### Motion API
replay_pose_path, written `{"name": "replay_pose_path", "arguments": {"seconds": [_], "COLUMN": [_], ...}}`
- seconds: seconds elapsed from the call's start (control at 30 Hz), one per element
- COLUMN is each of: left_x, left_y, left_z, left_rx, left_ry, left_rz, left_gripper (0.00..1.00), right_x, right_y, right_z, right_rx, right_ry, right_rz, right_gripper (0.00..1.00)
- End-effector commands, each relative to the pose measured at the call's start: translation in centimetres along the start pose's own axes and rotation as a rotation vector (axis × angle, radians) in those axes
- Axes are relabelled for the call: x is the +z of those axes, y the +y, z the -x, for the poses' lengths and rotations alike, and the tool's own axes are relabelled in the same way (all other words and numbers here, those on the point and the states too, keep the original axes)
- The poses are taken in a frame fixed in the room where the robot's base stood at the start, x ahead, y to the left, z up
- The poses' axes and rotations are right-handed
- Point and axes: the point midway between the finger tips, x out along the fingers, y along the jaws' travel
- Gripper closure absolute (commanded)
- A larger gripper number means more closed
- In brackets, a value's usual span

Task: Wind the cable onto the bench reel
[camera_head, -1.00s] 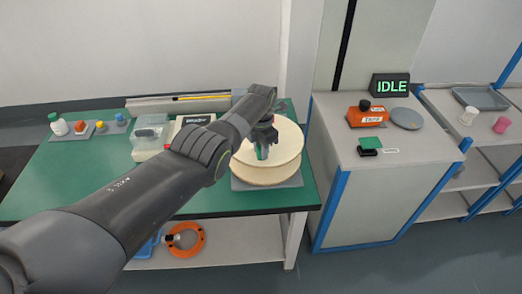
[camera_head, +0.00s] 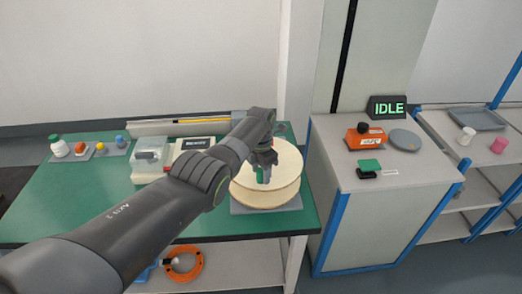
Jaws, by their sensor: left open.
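The bench reel (camera_head: 285,172) is a pale wooden spool with two round flanges. It stands on a grey base plate (camera_head: 290,206) at the right end of the green bench. My left arm reaches in from the lower left, and its open left gripper (camera_head: 264,176) points down over the reel's top flange, near its centre. The arm covers the reel's left edge, and I cannot tell whether the fingertips touch the reel. An orange ring (camera_head: 185,264), perhaps coiled cable, lies on the shelf under the bench. My right gripper is out of view.
A grey cabinet (camera_head: 350,215) stands right of the bench, bearing an IDLE sign (camera_head: 388,107), an orange device (camera_head: 366,137) and a grey disc (camera_head: 405,140). A labelled box (camera_head: 192,144), a clear-lidded box (camera_head: 151,158) and small bottles (camera_head: 59,146) stand on the green bench (camera_head: 70,205).

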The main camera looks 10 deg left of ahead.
Motion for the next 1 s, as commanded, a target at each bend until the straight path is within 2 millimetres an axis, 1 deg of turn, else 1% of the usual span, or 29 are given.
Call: {"name": "replay_pose_path", "arguments": {"seconds": [0.03,0.13,0.3,0.37,0.43,0.6,0.7,0.83,1.0], "left_x": [0.0,0.1,0.0,0.1,0.1,0.1,0.1,0.1,0.0], "left_y": [0.1,0.1,0.1,0.1,0.1,0.1,0.0,0.0,0.0], "left_z": [1.0,2.7,5.5,6.6,8.1,12.0,13.9,15.6,16.6], "left_rx": [0.002,0.002,0.003,0.004,0.004,0.005,0.003,0.003,0.000], "left_ry": [-0.002,-0.004,-0.004,-0.005,-0.005,-0.005,-0.004,-0.003,-0.001], "left_rz": [0.000,0.000,0.001,0.001,0.001,-0.001,-0.001,0.001,0.000], "left_gripper": [0.52,0.52,0.52,0.52,0.52,0.52,0.52,0.52,0.52], "right_x": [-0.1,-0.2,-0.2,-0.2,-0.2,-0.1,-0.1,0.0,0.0], "right_y": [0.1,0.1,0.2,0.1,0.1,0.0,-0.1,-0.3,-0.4], "right_z": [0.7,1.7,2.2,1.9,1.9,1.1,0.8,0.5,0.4], "right_rx": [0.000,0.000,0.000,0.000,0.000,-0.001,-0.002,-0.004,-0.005], "right_ry": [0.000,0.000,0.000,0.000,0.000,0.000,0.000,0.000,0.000], "right_rz": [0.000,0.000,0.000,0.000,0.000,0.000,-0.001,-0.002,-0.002], "right_gripper": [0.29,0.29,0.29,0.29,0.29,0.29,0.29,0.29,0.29]}}
